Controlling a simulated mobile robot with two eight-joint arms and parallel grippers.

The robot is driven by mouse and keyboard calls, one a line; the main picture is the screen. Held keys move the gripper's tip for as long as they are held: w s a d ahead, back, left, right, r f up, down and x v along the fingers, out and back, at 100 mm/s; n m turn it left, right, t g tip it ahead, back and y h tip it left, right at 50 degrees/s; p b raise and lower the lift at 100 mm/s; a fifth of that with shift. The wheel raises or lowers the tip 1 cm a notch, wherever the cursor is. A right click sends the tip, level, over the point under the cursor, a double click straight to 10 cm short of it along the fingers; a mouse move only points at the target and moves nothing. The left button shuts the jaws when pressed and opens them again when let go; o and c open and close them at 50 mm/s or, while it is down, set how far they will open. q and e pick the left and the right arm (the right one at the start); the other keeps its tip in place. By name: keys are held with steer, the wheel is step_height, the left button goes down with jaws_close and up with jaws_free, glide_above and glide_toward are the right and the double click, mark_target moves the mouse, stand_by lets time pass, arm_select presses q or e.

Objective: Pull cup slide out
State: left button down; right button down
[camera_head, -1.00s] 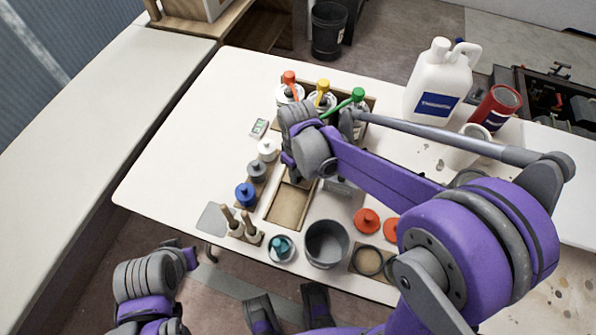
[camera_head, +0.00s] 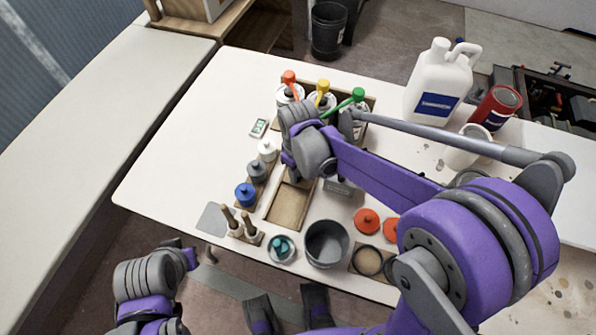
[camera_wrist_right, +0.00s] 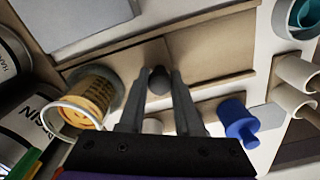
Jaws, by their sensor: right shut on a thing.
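The cup slide is a tan wooden board in a shallow wooden frame (camera_head: 289,206), which shows on the white table in the head view. In the right wrist view the board (camera_wrist_right: 215,45) lies between wooden rails. A dark round knob (camera_wrist_right: 159,80) stands at its edge. My right gripper (camera_wrist_right: 158,88) is shut on this knob, one finger on each side. In the head view my right wrist hides the fingers and the knob. A yellow graduated cup (camera_wrist_right: 92,94) with a pale rim stands beside the fingers. My left arm shows at lower left, but its gripper cannot be made out.
Cans with red, yellow and green pumps (camera_head: 322,92) stand behind my right wrist. A blue-capped bottle (camera_head: 245,194), a grey bucket (camera_head: 326,243) and a teal-filled bowl (camera_head: 282,248) are close by. A white jug (camera_head: 438,85) stands at back right. The table's left part is clear.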

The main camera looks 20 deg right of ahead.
stand_by(0.4)
steer(key=s+a, duration=0.2)
steer(key=s, duration=0.1)
steer(key=s+a, duration=0.2)
steer(key=s, duration=0.2)
steer(key=s+a, duration=0.3)
steer(key=shift+s+a, duration=0.1)
steer(key=shift+s, duration=0.1)
steer(key=c, duration=0.6)
jaws_free()
steer(key=shift+r, duration=0.1)
step_height(320, 180, up, 11)
steer(key=p, duration=0.2)
